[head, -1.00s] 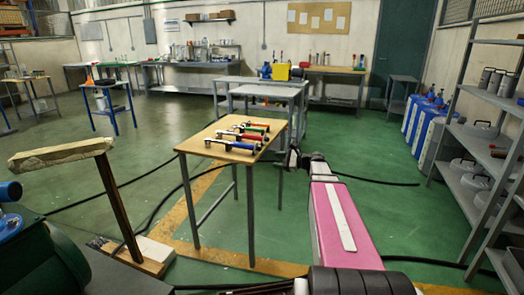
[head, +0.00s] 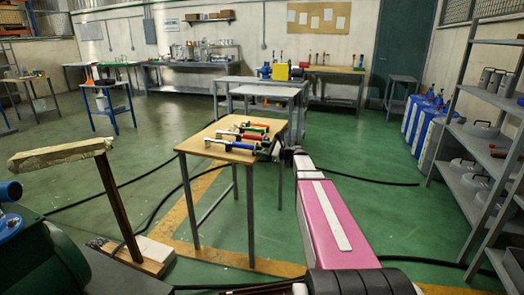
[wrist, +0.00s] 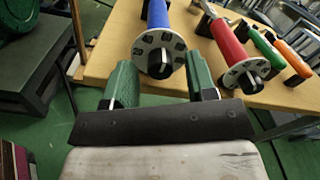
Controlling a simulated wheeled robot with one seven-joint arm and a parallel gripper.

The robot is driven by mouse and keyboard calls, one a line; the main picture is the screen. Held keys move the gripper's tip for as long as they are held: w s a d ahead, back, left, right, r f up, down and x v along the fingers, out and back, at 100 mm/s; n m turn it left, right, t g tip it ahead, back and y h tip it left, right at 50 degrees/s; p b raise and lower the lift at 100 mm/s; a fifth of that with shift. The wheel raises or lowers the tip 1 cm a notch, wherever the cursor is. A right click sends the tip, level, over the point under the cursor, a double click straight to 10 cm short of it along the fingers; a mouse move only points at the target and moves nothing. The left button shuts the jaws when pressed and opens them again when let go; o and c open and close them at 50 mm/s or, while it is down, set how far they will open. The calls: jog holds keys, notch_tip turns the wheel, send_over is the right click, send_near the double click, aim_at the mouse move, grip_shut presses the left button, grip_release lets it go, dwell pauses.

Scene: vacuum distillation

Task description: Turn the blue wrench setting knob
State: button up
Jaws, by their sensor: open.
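The blue wrench (head: 232,146) lies on the wooden table nearest me, its setting end pointing to my gripper. In the wrist view its blue body (wrist: 158,14) ends in a pale, marked dial with a black setting knob (wrist: 160,66) in the middle. My gripper (wrist: 159,72) is open, with one green finger on each side of the knob and a gap on both sides. The fingers look apart from the knob; the exact distance is hard to tell. In the head view my gripper (head: 274,146) is at the table's right edge, small and dark.
A red wrench (wrist: 230,46) lies right beside the blue one. Green (wrist: 266,46) and orange (wrist: 298,61) ones lie farther right. The wooden table (head: 205,148) has bare top at its left. A metal shelf (head: 470,150) stands at the right.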

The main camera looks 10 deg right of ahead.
jog(key=shift+w+a, duration=0.15)
jog(key=shift+a, duration=0.1)
jog(key=c, duration=0.9)
jog(key=shift+c, duration=0.2)
jog(key=shift+n, duration=0.3)
jog(key=shift+f+n+y, duration=0.1)
jog(key=shift+n+y, duration=0.3)
jog(key=shift+n, duration=8.4)
